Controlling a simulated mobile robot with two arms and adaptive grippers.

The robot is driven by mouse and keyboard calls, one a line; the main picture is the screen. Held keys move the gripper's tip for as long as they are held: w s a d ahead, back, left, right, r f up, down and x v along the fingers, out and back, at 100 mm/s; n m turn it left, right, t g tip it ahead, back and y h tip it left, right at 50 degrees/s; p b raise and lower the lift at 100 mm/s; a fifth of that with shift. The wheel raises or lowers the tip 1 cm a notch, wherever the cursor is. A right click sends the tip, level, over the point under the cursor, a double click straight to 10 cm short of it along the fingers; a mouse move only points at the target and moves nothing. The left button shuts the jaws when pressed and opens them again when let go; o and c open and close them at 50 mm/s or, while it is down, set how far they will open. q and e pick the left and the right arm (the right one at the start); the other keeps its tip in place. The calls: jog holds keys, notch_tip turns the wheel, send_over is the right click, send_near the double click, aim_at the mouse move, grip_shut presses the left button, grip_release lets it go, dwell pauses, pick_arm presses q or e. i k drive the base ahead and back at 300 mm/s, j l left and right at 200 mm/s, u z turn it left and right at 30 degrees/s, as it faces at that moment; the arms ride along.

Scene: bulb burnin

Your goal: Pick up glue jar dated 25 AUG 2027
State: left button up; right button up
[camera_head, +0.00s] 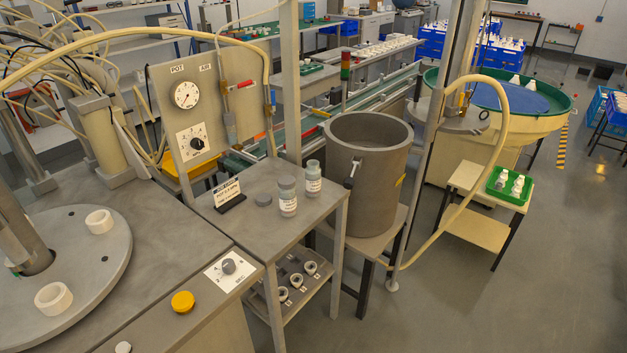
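Two small jars with white printed labels stand upright on the grey side table (240,228). The nearer jar (288,196) has a grey lid. The farther jar (313,178) stands just behind it to the right and has a pale grey-green top. The label print is too small to read, so I cannot tell which jar bears 25 AUG 2027. Neither of my grippers shows in this view.
A gauge panel (188,110) rises behind. A large grey pot (368,190) stands close to the right. Rings sit on the lower shelf (310,290). A yellow button (182,301) is in front.

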aim_at(312, 174)
jog(key=u, duration=0.4)
jog(key=i+l+u, duration=0.15)
jog(key=u, duration=0.25)
jog(key=i+l+u, duration=0.1)
jog(key=l+u, duration=0.3)
jog(key=i+l+u, duration=0.1)
jog(key=l+u, duration=0.25)
jog(key=j, duration=0.1)
